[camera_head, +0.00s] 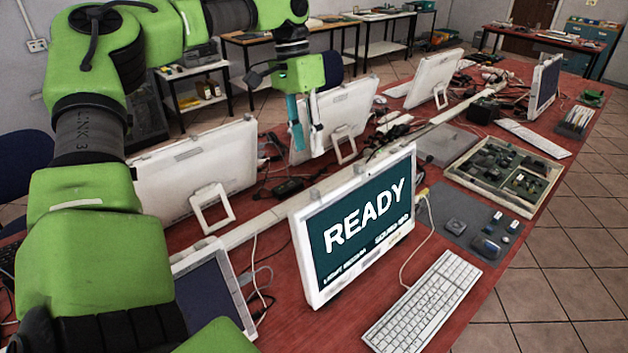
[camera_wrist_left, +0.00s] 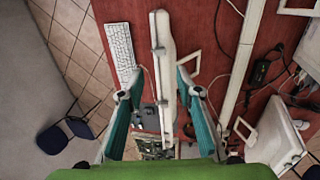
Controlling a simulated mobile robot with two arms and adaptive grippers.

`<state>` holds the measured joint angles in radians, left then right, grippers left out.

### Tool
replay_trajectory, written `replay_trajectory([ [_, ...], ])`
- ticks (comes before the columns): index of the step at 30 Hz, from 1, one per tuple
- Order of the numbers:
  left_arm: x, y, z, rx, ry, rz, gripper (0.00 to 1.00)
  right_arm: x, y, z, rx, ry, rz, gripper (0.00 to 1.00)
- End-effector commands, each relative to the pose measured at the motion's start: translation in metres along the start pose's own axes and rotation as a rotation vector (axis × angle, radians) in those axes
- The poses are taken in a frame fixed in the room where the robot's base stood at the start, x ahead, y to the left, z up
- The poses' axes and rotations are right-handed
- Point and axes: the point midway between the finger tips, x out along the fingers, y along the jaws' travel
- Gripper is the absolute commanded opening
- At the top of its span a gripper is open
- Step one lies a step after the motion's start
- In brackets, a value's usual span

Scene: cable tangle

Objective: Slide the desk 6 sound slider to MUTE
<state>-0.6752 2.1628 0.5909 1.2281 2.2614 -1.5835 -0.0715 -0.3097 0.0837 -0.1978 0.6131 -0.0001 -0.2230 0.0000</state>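My left gripper (camera_head: 308,147) hangs from the arm in the head view, fingers pointing down, in front of a white monitor (camera_head: 358,107) seen from behind. In the left wrist view the same gripper (camera_wrist_left: 157,80) has its two teal fingers wide apart, with nothing held between them. A white monitor (camera_wrist_left: 162,70) seen from above lies in line with the gap, below the fingers. I cannot make out the sound slider or any desk number. My right gripper is not in view.
A monitor reading READY (camera_head: 362,225) stands nearer, with a keyboard (camera_head: 425,305) before it. Another white monitor (camera_head: 195,170) shows its back. Cables and a long white cable duct (camera_wrist_left: 243,60) run along the red table. A parts tray (camera_head: 535,195) lies at right.

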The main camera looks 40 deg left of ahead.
Motion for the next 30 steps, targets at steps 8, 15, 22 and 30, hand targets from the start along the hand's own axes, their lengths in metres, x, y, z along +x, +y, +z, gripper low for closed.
replay_trajectory([
  [8,0.060,0.000,0.001,-0.001,-0.004,0.001,0.32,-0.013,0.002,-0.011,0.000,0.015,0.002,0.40],
  [15,0.096,0.000,0.001,-0.003,-0.003,0.000,0.32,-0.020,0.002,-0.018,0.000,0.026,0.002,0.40],
  [22,0.107,-0.001,0.000,-0.002,0.001,-0.001,0.32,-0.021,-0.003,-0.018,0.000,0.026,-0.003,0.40],
  [30,0.107,-0.001,0.000,-0.002,0.001,0.000,0.16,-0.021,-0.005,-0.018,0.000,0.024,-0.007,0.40],
])
